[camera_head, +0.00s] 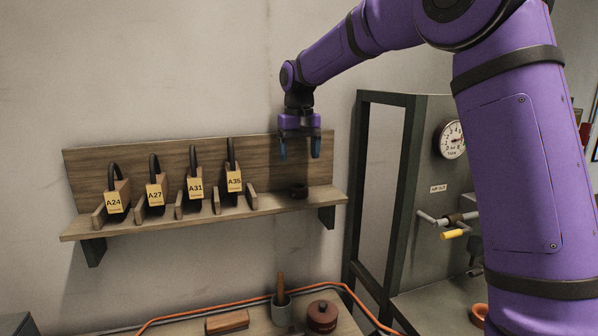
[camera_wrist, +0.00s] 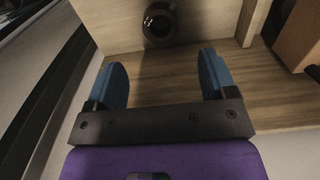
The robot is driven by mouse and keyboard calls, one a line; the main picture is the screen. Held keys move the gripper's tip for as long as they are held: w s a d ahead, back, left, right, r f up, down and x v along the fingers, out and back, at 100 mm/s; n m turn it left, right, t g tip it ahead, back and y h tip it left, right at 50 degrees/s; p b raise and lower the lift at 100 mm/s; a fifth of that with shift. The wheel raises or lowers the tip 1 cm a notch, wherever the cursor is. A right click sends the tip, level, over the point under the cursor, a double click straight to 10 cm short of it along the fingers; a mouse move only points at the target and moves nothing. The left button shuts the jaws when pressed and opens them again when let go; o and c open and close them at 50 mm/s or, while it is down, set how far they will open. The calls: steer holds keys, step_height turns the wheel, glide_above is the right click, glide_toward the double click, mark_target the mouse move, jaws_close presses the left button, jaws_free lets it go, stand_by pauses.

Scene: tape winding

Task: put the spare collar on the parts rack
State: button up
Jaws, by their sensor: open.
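The parts rack (camera_head: 277,205) is a wooden wall shelf with a backboard. A dark ring-shaped collar (camera_head: 299,191) rests on the right part of its shelf board. It also shows at the top middle of the wrist view (camera_wrist: 160,22). My gripper (camera_head: 299,151) is above the collar, apart from it. In the wrist view, the blue fingers (camera_wrist: 163,72) are spread wide with nothing between them.
Several tagged parts, such as A35 (camera_head: 234,181), stand between wooden dividers left of the collar. A dark-framed cabinet (camera_head: 408,165) with a gauge (camera_head: 452,140) stands to the right.

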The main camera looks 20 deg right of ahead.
steer(key=shift+r, duration=1.35)
steer(key=s+d+r+t, duration=0.1)
steer(key=s+d+t, duration=0.15)
steer(key=s, duration=1.15)
steer(key=s+d+r+t, duration=0.1)
steer(key=s+d+r, duration=0.15)
steer(key=s, duration=1.25)
steer(key=s+d+f+t, duration=0.2)
steer(key=s+f, duration=0.5)
steer(key=s, duration=0.3)
steer(key=shift+c, duration=0.4)
